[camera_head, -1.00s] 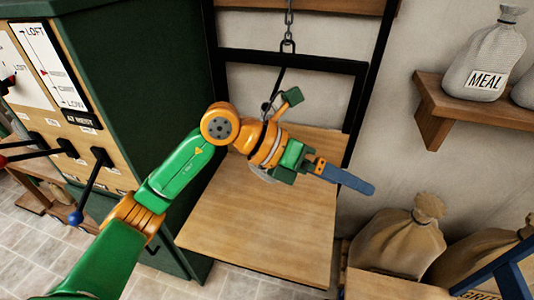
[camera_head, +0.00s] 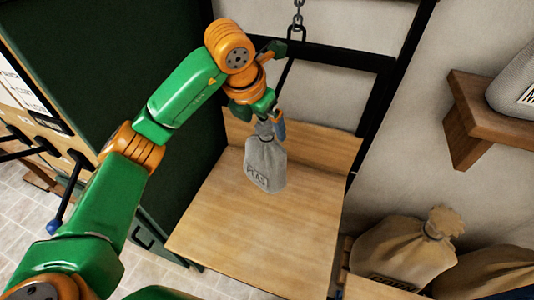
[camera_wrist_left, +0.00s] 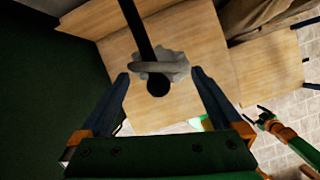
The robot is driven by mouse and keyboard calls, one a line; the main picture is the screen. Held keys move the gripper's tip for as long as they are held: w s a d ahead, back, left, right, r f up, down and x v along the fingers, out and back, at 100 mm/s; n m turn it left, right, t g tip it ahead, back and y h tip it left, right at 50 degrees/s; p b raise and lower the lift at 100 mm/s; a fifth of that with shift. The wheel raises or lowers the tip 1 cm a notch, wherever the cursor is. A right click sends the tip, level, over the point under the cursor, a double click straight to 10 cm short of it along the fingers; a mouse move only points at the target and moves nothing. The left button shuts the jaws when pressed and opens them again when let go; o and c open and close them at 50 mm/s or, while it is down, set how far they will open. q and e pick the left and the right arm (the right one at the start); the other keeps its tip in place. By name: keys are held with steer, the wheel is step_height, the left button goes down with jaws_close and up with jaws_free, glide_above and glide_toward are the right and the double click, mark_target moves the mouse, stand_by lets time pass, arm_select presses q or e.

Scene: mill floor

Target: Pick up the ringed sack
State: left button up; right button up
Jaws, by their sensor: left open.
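A grey sack (camera_head: 265,168) with a dark-lettered label and a tied neck stands on the wooden hoist platform (camera_head: 235,225). My left gripper (camera_head: 268,118) is at the sack's neck, coming down from above. In the left wrist view its two blue fingers (camera_wrist_left: 163,95) are apart, and the sack's grey top (camera_wrist_left: 172,64) shows between and beyond their tips. A black rod with a round end crosses in front of the sack top there, so its neck is partly hidden. My right gripper (camera_wrist_left: 264,118) shows small at the right of the wrist view; its jaws are unclear.
A black hoist frame (camera_head: 340,57) and hanging chain (camera_head: 298,18) stand close behind my left gripper. The dark green cabinet (camera_head: 120,50) is at left. A wall shelf (camera_head: 480,125) and tan sacks (camera_head: 400,248) are at right. The platform's front is bare.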

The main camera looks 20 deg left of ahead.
mark_target(266, 129)
arm_select(q)
steer(key=p+x, duration=0.1)
steer(key=x, duration=0.2)
steer(key=shift+d+f, duration=0.1)
steer(key=shift+f, duration=0.2)
steer(key=shift+w+f, duration=0.15)
steer(key=shift+w, duration=0.15)
steer(key=shift+s, duration=0.2)
steer(key=c, duration=1.1)
jaws_close()
steer(key=shift+w, duration=0.1)
